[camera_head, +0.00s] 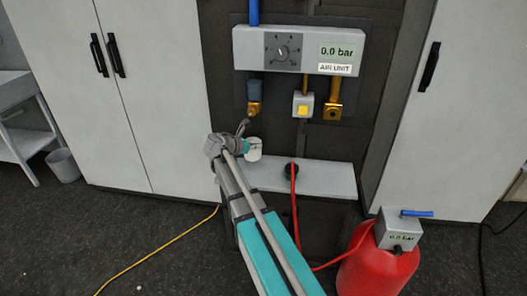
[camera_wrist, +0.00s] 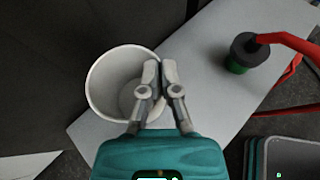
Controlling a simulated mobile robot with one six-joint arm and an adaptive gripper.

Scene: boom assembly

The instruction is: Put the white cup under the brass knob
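The white cup (camera_head: 254,152) is at the left end of the shelf below the air unit. The wrist view looks down into the upright, empty-looking cup (camera_wrist: 103,82). My gripper (camera_wrist: 160,72) is closed on the cup's right wall, one finger inside the rim and one outside. In the head view my gripper (camera_head: 245,131) is partly hidden at the cup. I cannot tell whether the cup touches the shelf. One brass knob (camera_head: 254,108) hangs under a blue-grey fitting, above the cup. Another brass fitting (camera_head: 333,111) hangs further right.
The grey shelf (camera_head: 325,179) carries a dark connector (camera_head: 291,170) with a red hose. A yellow button (camera_head: 302,111) hangs between the brass fittings under the air unit (camera_head: 298,48). A red tank (camera_head: 375,262) stands at the front right. The shelf's right part is clear.

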